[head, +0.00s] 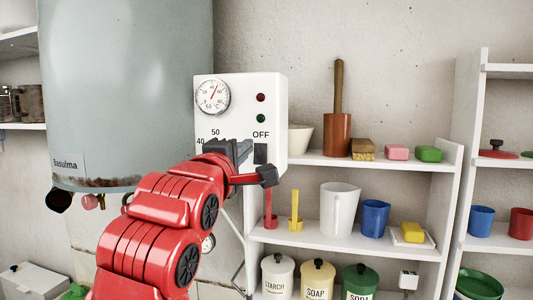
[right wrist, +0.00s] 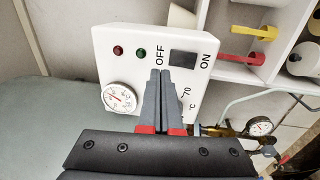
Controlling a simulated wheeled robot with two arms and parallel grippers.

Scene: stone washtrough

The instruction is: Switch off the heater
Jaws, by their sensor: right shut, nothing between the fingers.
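The heater's white control box (head: 240,88) is on the wall beside the large grey tank (head: 125,85). It bears a round thermometer (head: 212,97), a red lamp (head: 261,97) and a green lamp (head: 261,118); both look dull. Its dark switch (right wrist: 184,58) lies between the words OFF and ON in the right wrist view, and partly shows in the head view (head: 260,153). My right gripper (head: 241,150) is shut and empty in front of the box. Its fingertips (right wrist: 166,72) appear beside the switch, near OFF; contact cannot be told. The gripper hides part of the temperature scale. My left gripper is out of view.
White shelves (head: 310,158) stand close on the right, with a brown pot (head: 337,134), a white jug (head: 340,210), a blue cup (head: 375,218) and several lidded canisters. Pipework with a gauge (right wrist: 259,126) runs below the box. Bare wall lies above the shelves.

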